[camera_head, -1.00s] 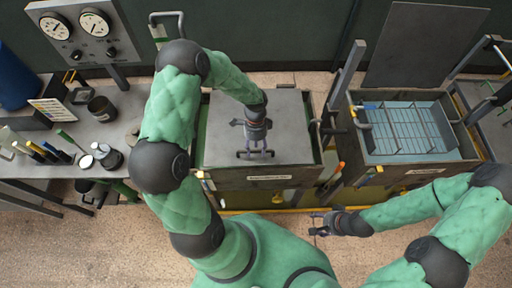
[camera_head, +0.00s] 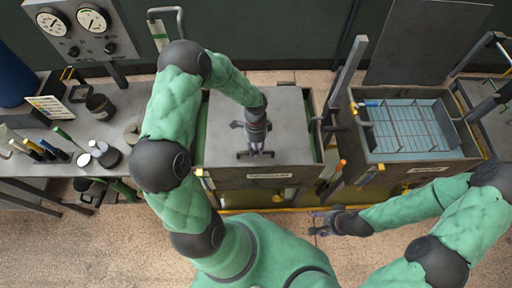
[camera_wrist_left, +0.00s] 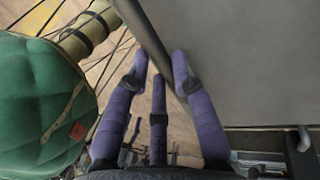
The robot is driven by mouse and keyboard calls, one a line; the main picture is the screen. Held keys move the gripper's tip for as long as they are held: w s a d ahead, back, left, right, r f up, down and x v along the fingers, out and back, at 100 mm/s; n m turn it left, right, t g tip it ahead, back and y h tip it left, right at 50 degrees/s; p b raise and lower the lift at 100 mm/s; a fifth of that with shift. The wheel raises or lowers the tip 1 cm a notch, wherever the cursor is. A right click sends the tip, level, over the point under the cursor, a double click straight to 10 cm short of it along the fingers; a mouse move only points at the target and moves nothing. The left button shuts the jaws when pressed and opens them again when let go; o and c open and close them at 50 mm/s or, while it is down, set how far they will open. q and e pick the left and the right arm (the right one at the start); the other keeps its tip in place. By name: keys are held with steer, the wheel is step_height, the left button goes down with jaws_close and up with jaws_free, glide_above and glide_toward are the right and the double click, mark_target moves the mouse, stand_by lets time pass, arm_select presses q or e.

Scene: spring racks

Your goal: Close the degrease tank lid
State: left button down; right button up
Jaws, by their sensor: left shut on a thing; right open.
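A grey lid (camera_head: 285,120) lies flat or nearly flat over the left tank (camera_head: 225,176), whose front label is too small to read. My left gripper (camera_head: 256,148) is over the lid's front part, at its dark bar handle (camera_head: 242,154). In the left wrist view, my left gripper's purple fingers (camera_wrist_left: 160,68) are shut on the handle bar (camera_wrist_left: 150,38), beside the grey lid plate (camera_wrist_left: 240,60). My right gripper (camera_head: 314,222) is open and empty, low in front of the gap between the tanks.
A second tank (camera_head: 420,172) at the right has its lid (camera_head: 428,40) standing up, with a wire basket (camera_head: 405,125) inside. A bench (camera_head: 50,168) at the left holds jars and markers under a gauge panel (camera_head: 80,30). The floor in front is clear.

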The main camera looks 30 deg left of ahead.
arm_select(q)
steer(key=shift+s+f, duration=0.15)
steer(key=shift+f, duration=0.4)
steer(key=shift+s+d, duration=0.2)
steer(key=shift+s, duration=0.05)
steer(key=c, duration=1)
jaws_free()
steer(key=shift+w+a+f, duration=0.1)
steer(key=shift+w, duration=0.05)
steer(key=shift+c, duration=0.2)
steer(key=shift+w, duration=0.1)
arm_select(e)
steer(key=shift+f, duration=0.3)
arm_select(q)
steer(key=shift+w+a+r, duration=0.1)
steer(key=shift+w+r, duration=0.05)
steer(key=shift+r, duration=0.4)
steer(key=v, duration=1.1)
